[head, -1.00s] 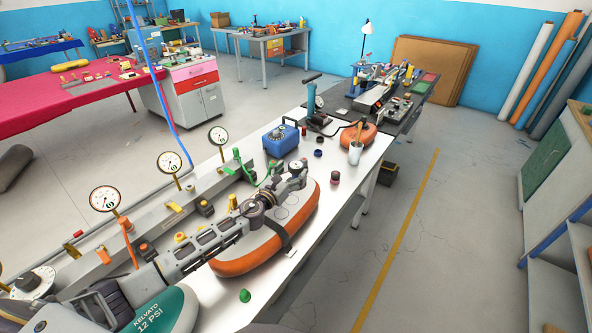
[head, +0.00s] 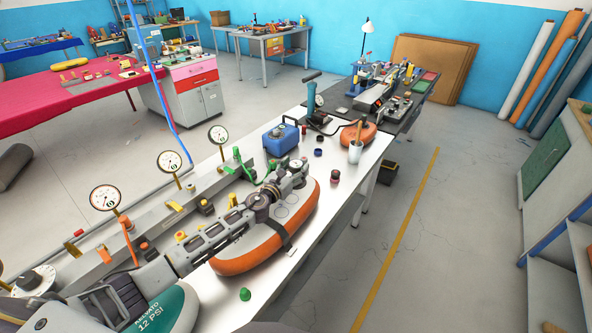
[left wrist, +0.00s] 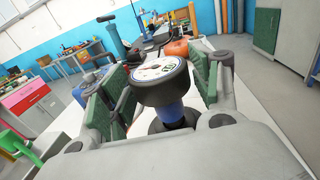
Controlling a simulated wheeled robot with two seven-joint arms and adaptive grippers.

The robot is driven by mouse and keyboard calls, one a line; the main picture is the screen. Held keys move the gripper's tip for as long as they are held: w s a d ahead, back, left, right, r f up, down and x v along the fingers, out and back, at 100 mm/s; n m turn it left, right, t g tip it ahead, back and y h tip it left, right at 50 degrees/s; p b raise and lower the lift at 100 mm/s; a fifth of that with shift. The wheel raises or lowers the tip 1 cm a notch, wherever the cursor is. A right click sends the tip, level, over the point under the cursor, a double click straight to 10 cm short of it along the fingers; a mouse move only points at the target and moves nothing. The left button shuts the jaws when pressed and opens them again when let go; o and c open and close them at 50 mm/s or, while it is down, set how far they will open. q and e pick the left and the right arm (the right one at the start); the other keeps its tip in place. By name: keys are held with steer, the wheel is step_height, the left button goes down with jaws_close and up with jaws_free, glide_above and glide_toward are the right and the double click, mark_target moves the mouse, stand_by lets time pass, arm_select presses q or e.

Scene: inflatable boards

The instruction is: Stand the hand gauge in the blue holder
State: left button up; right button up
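The hand gauge, a round black body with a white dial, is in the left wrist view (left wrist: 160,80), between my left gripper's green-padded fingers. It shows small in the head view (head: 300,166), partly hidden by the fingers. The blue holder (left wrist: 171,113), a blue cylinder on a black foot, is directly under the gauge. The gauge looks upright in it; how deep it sits is hidden. My left gripper (left wrist: 162,84) is open around the gauge, with space showing beside the left pad. My right gripper is not in view.
An orange-edged inflatable board (head: 245,262) lies on the white table under my left arm. A blue box (head: 281,138), a white cup (head: 355,151) and small caps stand farther back. Gauges on stems (head: 170,162) line the rail at left.

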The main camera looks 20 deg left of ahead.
arm_select(q)
steer(key=c, duration=0.7)
steer(key=shift+r, duration=0.15)
steer(key=shift+r+p, duration=0.4)
steer(key=shift+r, duration=0.3)
step_height(320, 180, up, 7)
steer(key=p, duration=0.2)
steer(key=shift+p, duration=0.3)
steer(key=shift+r, duration=0.7)
steer(key=shift+w+a, duration=0.1)
